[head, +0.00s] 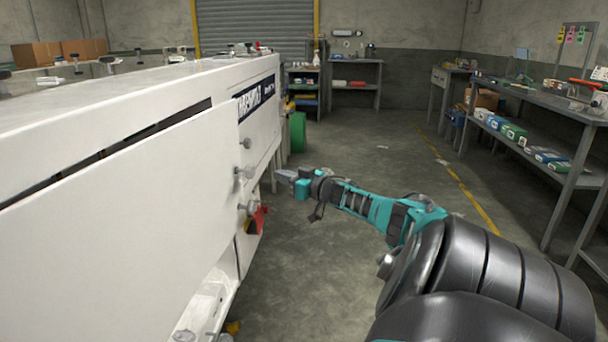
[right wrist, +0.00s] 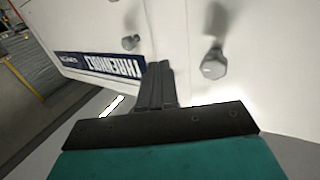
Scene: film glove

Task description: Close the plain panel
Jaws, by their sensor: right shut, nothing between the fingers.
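The plain panel (head: 120,215) is the large white flat sheet on the near side of the white machine at the left of the head view. It stands ajar, with a dark gap (head: 150,130) along its top edge. Several grey knobs (head: 245,173) sit around its right end. My right gripper (head: 279,175) is to the right of the panel, apart from it, with its fingers pointing left toward the machine. In the right wrist view its fingers (right wrist: 157,84) are shut and empty, in front of white surfaces with grey knobs (right wrist: 213,63). My left gripper is out of view.
The machine's end section with a dark blue label (head: 255,98) lies beyond the panel. A red part (head: 258,219) sticks out below the knobs. Grey shelving (head: 545,140) stands along the right. The grey floor (head: 350,140) between is mostly clear.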

